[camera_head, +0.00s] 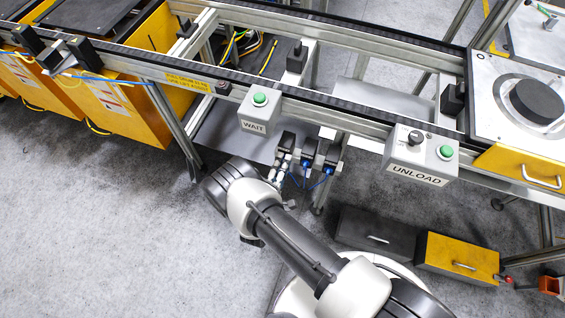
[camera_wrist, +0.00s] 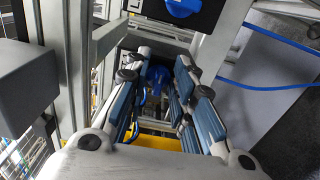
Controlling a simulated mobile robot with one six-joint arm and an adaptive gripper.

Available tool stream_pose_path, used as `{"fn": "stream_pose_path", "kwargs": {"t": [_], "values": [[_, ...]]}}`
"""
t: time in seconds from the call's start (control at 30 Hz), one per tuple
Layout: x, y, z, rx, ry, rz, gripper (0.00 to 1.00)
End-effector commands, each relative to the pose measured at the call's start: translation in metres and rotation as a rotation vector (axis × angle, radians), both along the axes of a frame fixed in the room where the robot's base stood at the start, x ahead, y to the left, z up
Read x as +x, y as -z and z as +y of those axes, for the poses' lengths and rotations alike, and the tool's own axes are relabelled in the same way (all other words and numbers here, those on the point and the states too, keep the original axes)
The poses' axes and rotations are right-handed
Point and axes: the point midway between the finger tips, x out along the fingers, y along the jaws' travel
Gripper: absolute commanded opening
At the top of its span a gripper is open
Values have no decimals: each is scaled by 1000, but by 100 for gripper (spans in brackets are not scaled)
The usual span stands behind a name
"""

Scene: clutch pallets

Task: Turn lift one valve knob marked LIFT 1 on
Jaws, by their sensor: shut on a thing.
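In the wrist view a blue valve knob (camera_wrist: 157,76) sits between the two fingers of my gripper (camera_wrist: 158,90), which is shut on it. The fingers hide part of this knob, and no LIFT 1 marking can be read. A second blue valve knob (camera_wrist: 182,7) shows at the top of the wrist view, outside the fingers. In the head view my gripper (camera_head: 281,166) is at the left end of the row of valves under the rail. Two other blue knobs (camera_head: 306,164) (camera_head: 328,170) are visible to its right, clear of the gripper.
A WAIT box (camera_head: 259,110) with a green button is above my gripper on the conveyor rail. An UNLOAD box (camera_head: 420,158) is to the right. Blue hoses (camera_head: 322,183) hang by the valves. A dark box (camera_head: 375,237) and a yellow box (camera_head: 457,258) lie on the floor right.

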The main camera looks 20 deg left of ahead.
Motion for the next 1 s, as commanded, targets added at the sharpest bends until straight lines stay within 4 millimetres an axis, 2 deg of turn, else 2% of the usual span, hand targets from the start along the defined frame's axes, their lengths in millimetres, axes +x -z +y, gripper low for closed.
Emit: {"fn": "stream_pose_path", "kwargs": {"t": [0.63,0.67,0.7,1.0], "values": [[0,1,0,46,-1,-3,0],[0,1,0,46,-1,-3,25],[0,1,0,46,-1,-3,28],[0,1,0,45,-1,-3,28]]}}
